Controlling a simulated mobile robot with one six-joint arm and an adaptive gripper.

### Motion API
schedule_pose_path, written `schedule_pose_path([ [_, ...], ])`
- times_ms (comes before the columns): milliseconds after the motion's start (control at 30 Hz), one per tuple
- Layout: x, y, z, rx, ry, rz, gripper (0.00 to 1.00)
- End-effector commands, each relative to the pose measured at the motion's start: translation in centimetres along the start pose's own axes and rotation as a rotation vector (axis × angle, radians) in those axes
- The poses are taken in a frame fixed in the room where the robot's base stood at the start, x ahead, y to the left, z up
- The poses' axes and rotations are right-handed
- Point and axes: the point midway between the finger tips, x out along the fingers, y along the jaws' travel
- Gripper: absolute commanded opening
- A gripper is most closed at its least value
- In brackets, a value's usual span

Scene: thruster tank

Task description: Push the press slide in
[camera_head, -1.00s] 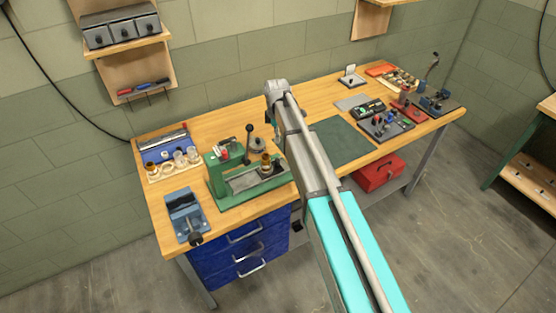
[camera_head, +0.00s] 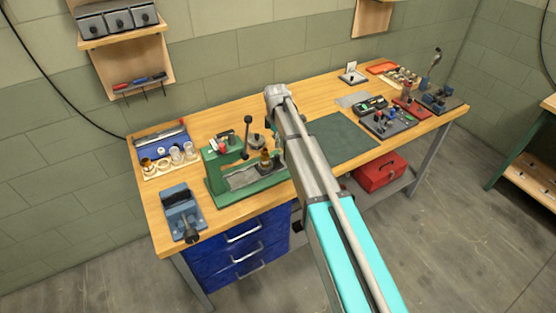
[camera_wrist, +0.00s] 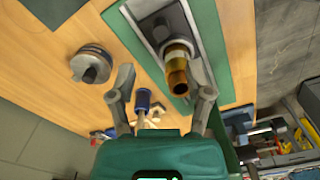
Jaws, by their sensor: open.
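The green press (camera_head: 218,168) stands on the left half of the workbench, with a black-knobbed lever (camera_head: 247,120) upright at its back. A grey slide (camera_head: 242,178) lies along its front bed, and a brass cylindrical piece (camera_head: 265,162) stands near the bed's right end. In the wrist view, the brass piece (camera_wrist: 177,75) shows close to my right finger, with the grey slide (camera_wrist: 155,12) behind it. My gripper (camera_wrist: 160,80) is open, its fingers apart with nothing held. I cannot tell whether it touches the press. My arm hides the gripper in the head view.
A blue vise (camera_head: 182,214) sits at the front left corner, by a tray of small cups (camera_head: 168,162). A round metal part (camera_wrist: 92,64) stands beside the press. A dark green mat (camera_head: 342,138) lies clear to the right; several small fixtures stand farther right.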

Motion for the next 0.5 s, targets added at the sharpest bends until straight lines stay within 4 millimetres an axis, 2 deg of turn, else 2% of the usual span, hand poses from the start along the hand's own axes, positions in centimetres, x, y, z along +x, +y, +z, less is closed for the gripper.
schedule_pose_path([
  [33,0.8,0.0,0.0,0.000,0.000,0.000,0.65],
  [500,4.5,0.0,0.0,0.000,0.000,0.000,0.65],
])
